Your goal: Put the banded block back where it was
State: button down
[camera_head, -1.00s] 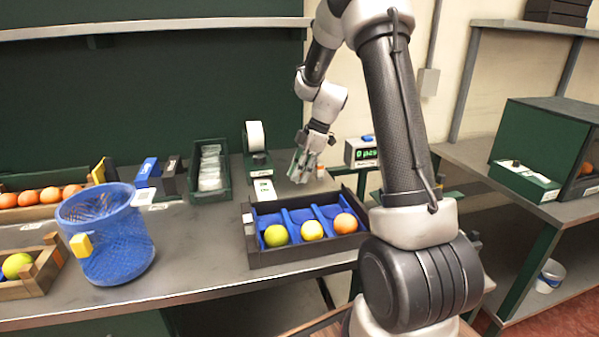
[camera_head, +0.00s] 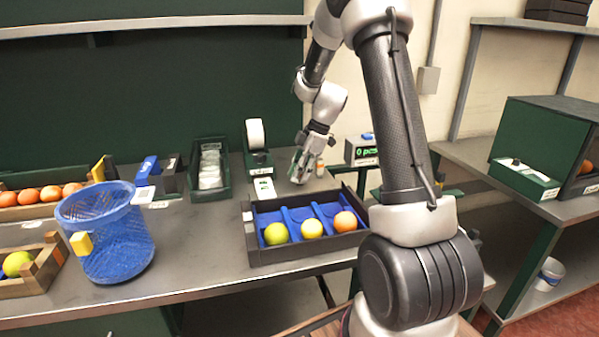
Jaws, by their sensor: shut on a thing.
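My gripper (camera_head: 300,179) is low over the back of the bench, to the right of the white label card (camera_head: 264,189) and behind the divided tray. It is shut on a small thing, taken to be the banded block. The fingers mostly hide it, and its bands are too small to make out. I cannot tell whether it touches the bench top. A small orange-and-white item (camera_head: 320,168) shows just right of the gripper.
A black tray (camera_head: 310,252) with blue compartments holds three fruits in front of the gripper. A tape dispenser (camera_head: 257,150) stands to the left and a counter display (camera_head: 362,151) to the right. A blue mesh basket (camera_head: 112,245) stands further left.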

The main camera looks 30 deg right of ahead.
jog(key=shift+f, duration=0.1)
jog(key=c, duration=1.2)
grip_release()
jog(key=shift+o, duration=0.4)
jog(key=o, duration=0.3)
jog(key=shift+r, duration=4.05)
